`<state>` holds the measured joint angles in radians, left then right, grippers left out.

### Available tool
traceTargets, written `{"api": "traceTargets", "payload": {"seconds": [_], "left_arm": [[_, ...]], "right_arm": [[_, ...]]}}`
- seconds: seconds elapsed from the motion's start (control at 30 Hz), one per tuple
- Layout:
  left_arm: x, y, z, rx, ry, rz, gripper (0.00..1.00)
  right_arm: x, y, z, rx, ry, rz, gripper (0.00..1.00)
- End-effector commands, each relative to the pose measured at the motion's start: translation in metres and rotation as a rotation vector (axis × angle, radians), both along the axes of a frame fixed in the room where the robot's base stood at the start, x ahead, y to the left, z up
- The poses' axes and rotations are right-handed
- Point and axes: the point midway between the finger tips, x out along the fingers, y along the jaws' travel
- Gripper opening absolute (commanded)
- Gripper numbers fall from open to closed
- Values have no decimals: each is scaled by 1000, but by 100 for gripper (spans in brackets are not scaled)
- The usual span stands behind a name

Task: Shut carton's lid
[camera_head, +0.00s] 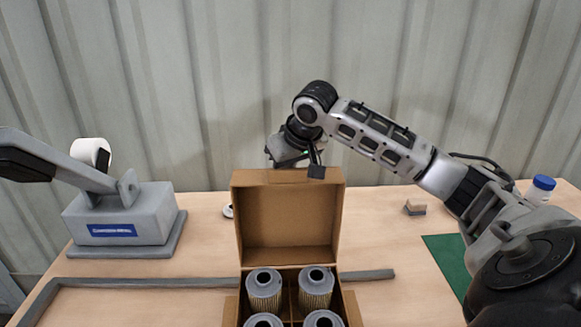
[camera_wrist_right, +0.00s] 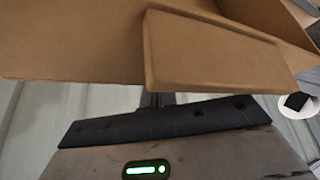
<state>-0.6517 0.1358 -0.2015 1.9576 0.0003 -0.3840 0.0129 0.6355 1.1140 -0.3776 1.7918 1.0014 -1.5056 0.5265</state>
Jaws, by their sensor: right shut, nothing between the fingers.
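The brown carton (camera_head: 240,308) stands open at the front middle of the table. Its lid (camera_head: 287,220) stands upright at the carton's back. Several pale cylindrical filter cartridges (camera_head: 264,285) with grey caps stand in the carton's compartments. My right gripper (camera_head: 316,171) is shut and empty at the lid's top edge, its dark fingertips overlapping that edge in the head view. In the right wrist view, the lid's flap (camera_wrist_right: 215,55) lies just beyond the fingers (camera_wrist_right: 155,100), which partly hide behind it; contact cannot be told. My left gripper is not in view.
A grey lever device (camera_head: 120,212) with a blue label stands on the left. A grey strip (camera_head: 150,282) runs along the table and behind the carton. A small block (camera_head: 415,208), a green mat (camera_head: 447,258) and a blue-capped bottle (camera_head: 541,189) are on the right.

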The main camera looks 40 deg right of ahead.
Motion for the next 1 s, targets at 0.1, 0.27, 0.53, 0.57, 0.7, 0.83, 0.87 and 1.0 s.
{"api": "traceTargets", "payload": {"seconds": [0.1, 0.27, 0.53, 0.57, 0.7, 0.83, 0.87, 1.0], "left_arm": [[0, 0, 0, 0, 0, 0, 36], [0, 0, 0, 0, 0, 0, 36], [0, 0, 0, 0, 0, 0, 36], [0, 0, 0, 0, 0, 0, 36], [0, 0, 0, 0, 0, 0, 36], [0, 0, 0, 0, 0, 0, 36], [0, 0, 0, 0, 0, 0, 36], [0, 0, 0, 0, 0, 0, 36]], "right_arm": [[-6, 4, 3, -1, 0, 0, 0], [-12, 10, 7, 0, 0, 0, 0], [-19, 16, 10, 0, 1, 0, 0], [-19, 16, 10, 0, 1, 0, 0], [-19, 16, 10, 0, 0, 0, 0], [-19, 16, 11, 0, 0, 0, 0], [-20, 16, 11, 0, 0, 0, 0], [-25, 21, 12, -2, 0, 1, 0]]}}
